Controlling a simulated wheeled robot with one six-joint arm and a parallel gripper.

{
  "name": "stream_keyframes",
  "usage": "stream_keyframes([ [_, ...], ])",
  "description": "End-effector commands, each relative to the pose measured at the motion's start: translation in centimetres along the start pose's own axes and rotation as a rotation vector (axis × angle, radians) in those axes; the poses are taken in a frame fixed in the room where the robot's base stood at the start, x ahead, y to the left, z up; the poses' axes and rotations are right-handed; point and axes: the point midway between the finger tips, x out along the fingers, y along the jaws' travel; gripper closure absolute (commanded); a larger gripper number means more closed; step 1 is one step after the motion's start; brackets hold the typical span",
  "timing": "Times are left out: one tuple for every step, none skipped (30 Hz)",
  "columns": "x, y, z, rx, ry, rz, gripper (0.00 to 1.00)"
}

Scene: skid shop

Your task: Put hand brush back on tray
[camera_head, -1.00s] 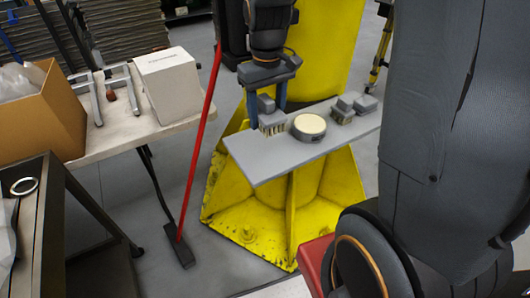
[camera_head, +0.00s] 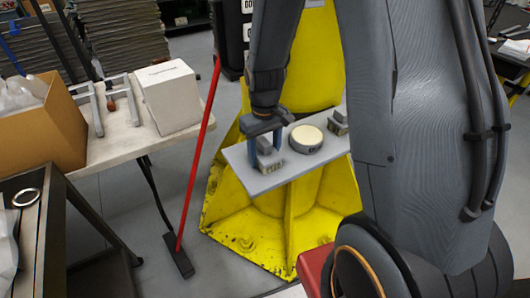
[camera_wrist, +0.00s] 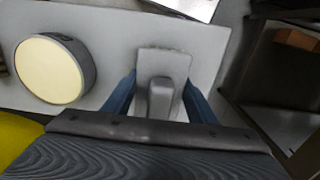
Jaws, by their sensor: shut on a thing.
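A grey hand brush (camera_head: 272,162) with pale bristles is upright between the blue fingers of my gripper (camera_head: 267,146), which is shut on it. It is at the left part of the flat grey tray (camera_head: 241,166), with its bristles down at the surface. I cannot tell whether they touch. In the wrist view the brush (camera_wrist: 161,68) shows from above, between the two fingers (camera_wrist: 160,98), over the light tray (camera_wrist: 110,32). The bristles are mostly hidden there.
A round cream-topped item (camera_head: 306,138) sits right of the brush on the tray. A second brush-like item (camera_head: 338,121) is beyond it, partly hidden by my arm. A yellow stand (camera_head: 270,230) is below. A red-handled broom (camera_head: 196,155) leans left, near a table with a white box (camera_head: 171,97).

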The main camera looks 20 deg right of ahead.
Motion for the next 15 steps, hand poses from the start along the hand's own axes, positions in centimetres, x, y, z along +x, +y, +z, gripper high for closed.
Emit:
stream_keyframes([
  [-0.02,0.01,-0.02,0.0,0.0,0.0,0.76],
  [-0.03,0.01,-0.02,0.0,0.0,0.0,0.76],
  [-0.02,0.01,-0.02,0.0,0.0,0.0,0.76],
  [0.02,0.0,-0.02,0.0,0.0,0.0,0.76],
  [0.09,0.0,-0.01,0.0,0.0,0.0,0.76],
  [0.22,0.0,0.0,0.0,0.0,0.0,0.76],
  [0.31,0.0,0.0,0.0,-0.001,0.0,0.76],
  [0.3,0.0,0.0,0.0,0.0,0.0,0.45],
  [0.26,0.0,0.0,0.0,0.0,0.0,0.38],
  [0.26,0.0,0.01,0.0,0.0,0.0,0.33],
  [0.26,0.0,0.01,0.0,0.0,0.0,0.29],
  [0.25,0.0,0.01,0.0,0.0,0.0,0.29],
  [0.25,0.0,0.01,0.0,0.0,0.0,0.29],
  [0.25,0.0,0.01,0.0,0.0,0.0,0.29],
  [0.25,0.0,0.01,0.0,0.0,0.0,0.29],
])
